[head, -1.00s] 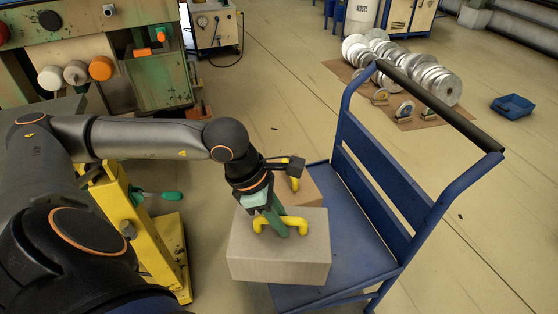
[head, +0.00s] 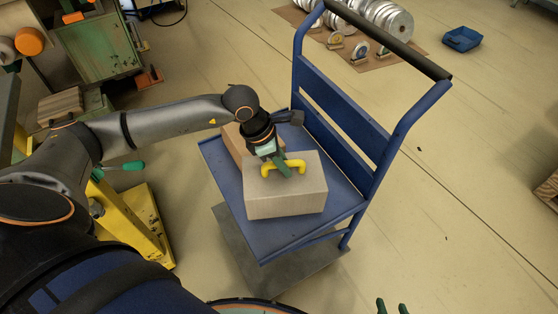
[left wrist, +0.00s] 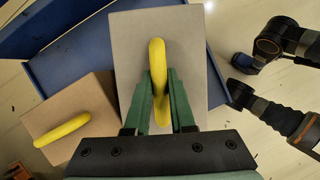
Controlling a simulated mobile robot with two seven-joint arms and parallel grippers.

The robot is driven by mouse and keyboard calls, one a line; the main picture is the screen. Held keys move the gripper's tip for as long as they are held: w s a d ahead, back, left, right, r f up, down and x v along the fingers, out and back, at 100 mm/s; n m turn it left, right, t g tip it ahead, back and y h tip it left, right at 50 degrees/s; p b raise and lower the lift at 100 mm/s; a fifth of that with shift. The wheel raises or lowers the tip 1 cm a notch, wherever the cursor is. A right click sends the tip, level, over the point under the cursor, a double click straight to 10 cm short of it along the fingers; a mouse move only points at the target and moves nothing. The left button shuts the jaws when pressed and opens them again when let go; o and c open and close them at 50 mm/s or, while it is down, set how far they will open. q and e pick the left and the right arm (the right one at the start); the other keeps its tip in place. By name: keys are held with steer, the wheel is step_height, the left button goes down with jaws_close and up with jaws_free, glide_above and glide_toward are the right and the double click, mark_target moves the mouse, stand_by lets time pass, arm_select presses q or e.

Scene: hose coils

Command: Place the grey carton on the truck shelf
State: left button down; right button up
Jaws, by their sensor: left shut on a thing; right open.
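The grey carton (head: 285,200) has a yellow handle (head: 295,163) on top. My left gripper (head: 279,168) is shut on that handle, and the left wrist view shows its green fingers (left wrist: 160,100) on both sides of the handle above the carton (left wrist: 130,60). The carton is level, over the blue truck shelf (head: 270,238); I cannot tell whether it touches the shelf. A browner carton (head: 234,143) stands on the shelf behind it, partly hidden by my left arm, and shows its own yellow handle in the left wrist view (left wrist: 62,130). My right gripper (head: 392,307) shows only its fingertips, apart and empty.
The truck's blue push frame (head: 345,115) rises at the right side of the shelf. A grey lower deck (head: 285,272) lies below. A yellow stand (head: 130,215) is at the left. The floor to the right is mostly clear, with a blue bin (head: 461,39) farther back.

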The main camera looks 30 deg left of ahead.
arm_select(q)
steer(key=shift+w+d+f, duration=0.1)
steer(key=shift+w+f, duration=0.2)
step_height(320, 180, down, 2)
steer(key=shift+f, duration=0.25)
steer(key=shift+f, duration=0.15)
steer(key=c, duration=1.1)
jaws_free()
steer(key=shift+s+f, duration=0.1)
steer(key=shift+s, duration=0.05)
steer(key=o, duration=0.3)
steer(key=shift+o, duration=0.2)
